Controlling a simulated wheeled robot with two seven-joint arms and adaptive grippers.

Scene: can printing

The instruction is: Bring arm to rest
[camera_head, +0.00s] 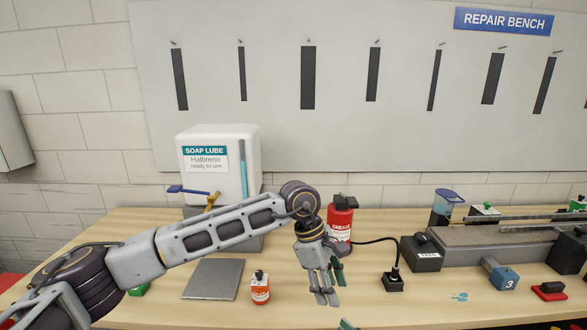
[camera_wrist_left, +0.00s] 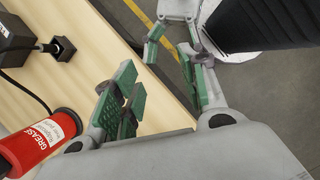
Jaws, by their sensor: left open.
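My left arm comes in from the left across the bench, and its left gripper (camera_head: 327,300) hangs pointing down over the front of the bench. Its two grey fingers with green pads are apart in the left wrist view (camera_wrist_left: 160,100), with nothing between them. The red grease bottle (camera_head: 341,226) stands just behind it, partly hidden by the arm; it also shows in the left wrist view (camera_wrist_left: 42,142). A green-padded tip of my right gripper (camera_head: 348,324) seems to show at the bottom edge, and green-padded fingers show beyond in the left wrist view (camera_wrist_left: 165,42).
A white soap lube dispenser (camera_head: 240,150) stands behind the arm. A grey plate (camera_head: 213,280) and a small orange-red bottle (camera_head: 260,289) are near the front. A black socket (camera_head: 393,282) with a cable, a conveyor (camera_head: 500,240) and a blue block (camera_head: 502,278) are to the right.

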